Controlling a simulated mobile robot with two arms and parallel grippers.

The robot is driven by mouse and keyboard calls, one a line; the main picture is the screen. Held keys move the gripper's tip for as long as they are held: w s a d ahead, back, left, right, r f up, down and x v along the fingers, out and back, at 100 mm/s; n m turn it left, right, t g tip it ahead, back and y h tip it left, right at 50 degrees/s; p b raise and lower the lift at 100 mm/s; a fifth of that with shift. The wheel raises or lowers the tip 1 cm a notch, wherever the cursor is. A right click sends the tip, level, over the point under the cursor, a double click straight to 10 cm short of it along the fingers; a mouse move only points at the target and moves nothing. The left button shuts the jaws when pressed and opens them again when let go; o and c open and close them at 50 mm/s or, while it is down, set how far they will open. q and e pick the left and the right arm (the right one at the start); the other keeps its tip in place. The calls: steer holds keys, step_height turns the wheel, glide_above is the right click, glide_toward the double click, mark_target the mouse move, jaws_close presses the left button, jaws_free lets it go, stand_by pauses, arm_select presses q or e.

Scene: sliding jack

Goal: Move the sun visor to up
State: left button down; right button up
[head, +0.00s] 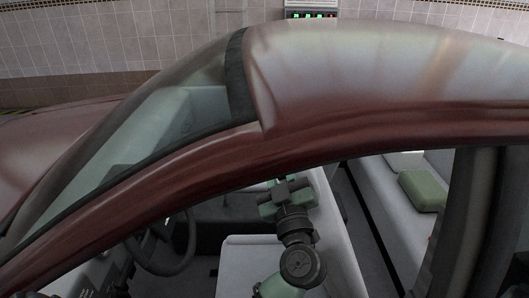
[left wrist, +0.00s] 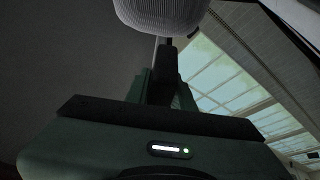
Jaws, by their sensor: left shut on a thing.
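The sun visor appears to be the pale ribbed, rounded panel (left wrist: 160,14) at the top of the left wrist view. My left gripper (left wrist: 164,50) is shut on its near edge; the exact contact is dark and partly hidden. In the head view, a green-and-dark gripper (head: 284,190), which looks like my left one, reaches up into the car cabin. Its tips are hidden behind the roof edge, and the visor does not show there. My right gripper is not in view.
The dark red car roof (head: 390,75) and its side rail lie above the arm. A steering wheel (head: 180,255) is to the left, a grey front seat (head: 245,262) close by. A green cushion (head: 423,190) lies on the rear seat. The windscreen (head: 165,105) slopes at left.

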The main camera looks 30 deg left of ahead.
arm_select(q)
steer(key=shift+w+d+r+p, duration=0.35)
steer(key=shift+d+r+p, duration=0.2)
steer(key=shift+p, duration=0.35)
steer(key=shift+w+d, duration=0.1)
steer(key=shift+d, duration=0.1)
steer(key=c, duration=1.3)
jaws_free()
steer(key=shift+o, duration=0.2)
steer(key=shift+d+f, duration=0.1)
steer(key=shift+f, duration=0.05)
